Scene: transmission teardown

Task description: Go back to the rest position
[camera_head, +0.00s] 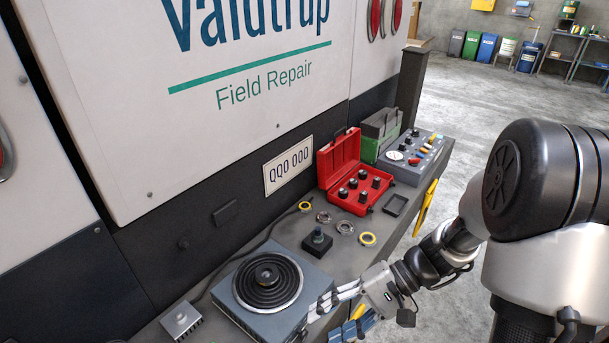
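My gripper (326,319) is at the lower middle, at the right edge of the grey hot plate (227,292) with black coil rings (270,280). Its two fingers point left and stand apart, with nothing visible between them. The upper finger overlaps the plate's right edge in the picture; I cannot tell whether it touches. My arm reaches in from the right, bent low over the bench's front edge.
An open red case (340,161) with dark knobs, a grey control box (412,158) and a green box (376,137) stand farther back on the bench. Rings (345,227) and a dark block (317,242) lie nearer. The floor (480,100) beyond is clear.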

